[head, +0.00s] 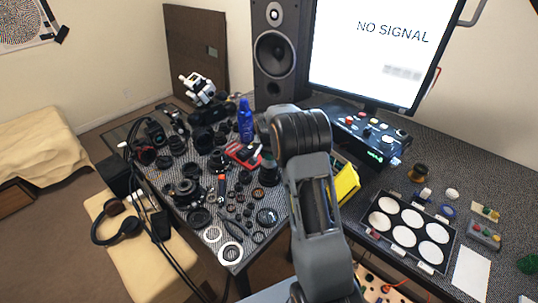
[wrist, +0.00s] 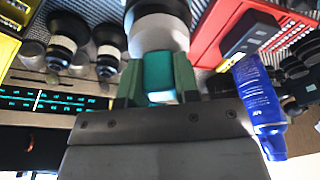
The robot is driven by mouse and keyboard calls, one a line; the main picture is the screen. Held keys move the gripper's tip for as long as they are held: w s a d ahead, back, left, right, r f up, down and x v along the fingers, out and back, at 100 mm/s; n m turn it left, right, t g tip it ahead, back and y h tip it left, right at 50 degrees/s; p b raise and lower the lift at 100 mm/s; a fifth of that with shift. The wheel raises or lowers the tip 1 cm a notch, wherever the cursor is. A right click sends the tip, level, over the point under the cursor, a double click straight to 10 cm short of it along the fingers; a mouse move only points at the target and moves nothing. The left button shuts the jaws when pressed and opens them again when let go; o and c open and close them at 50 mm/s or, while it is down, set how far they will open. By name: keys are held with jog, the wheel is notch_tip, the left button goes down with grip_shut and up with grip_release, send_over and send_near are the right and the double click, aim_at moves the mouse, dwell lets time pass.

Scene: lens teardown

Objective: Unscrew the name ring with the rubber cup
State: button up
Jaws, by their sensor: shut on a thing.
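In the wrist view my gripper (wrist: 159,76) has its green fingers shut on the teal grip of a tool. Beyond the teal grip the tool has a wide pale section and a dark round end; this looks to be the rubber cup (wrist: 160,36). Its far end is cut off by the top edge, so I cannot tell whether it touches anything. I cannot pick out the name ring in either view. In the head view my arm hides the gripper and what it holds.
A blue bottle (head: 245,120) stands near the arm, also in the wrist view (wrist: 259,108). Many dark lens parts crowd the left table. A yellow bin (head: 346,184) is right of my arm. A tray with white discs (head: 450,236) lies on the right table.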

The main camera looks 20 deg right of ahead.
jog(key=shift+f+b, duration=0.35)
jog(key=shift+f, duration=0.05)
jog(key=shift+s, duration=0.1)
jog(key=n, duration=0.4)
jog(key=shift+n+y, duration=0.4)
jog(key=n, duration=0.2)
jog(key=n+y, duration=0.1)
jog(key=n, duration=0.2)
jog(key=shift+s+d+f+t+b, duration=0.1)
jog(key=shift+d+f+t+b, duration=0.05)
jog(key=shift+t+b, duration=0.2)
jog(key=n+y+b, duration=0.1)
jog(key=n+b, duration=0.1)
jog(key=n, duration=0.4)
jog(key=shift+f+n, duration=0.1)
jog(key=shift+n, duration=0.2)
jog(key=n, duration=0.2)
jog(key=n+g+y, duration=0.1)
jog(key=n, duration=0.1)
jog(key=shift+g, duration=0.25)
jog(key=shift+r, duration=0.3)
jog(key=shift+w+d+r+p, duration=0.15)
jog(key=shift+r+p, duration=0.55)
jog(key=shift+r, duration=0.85)
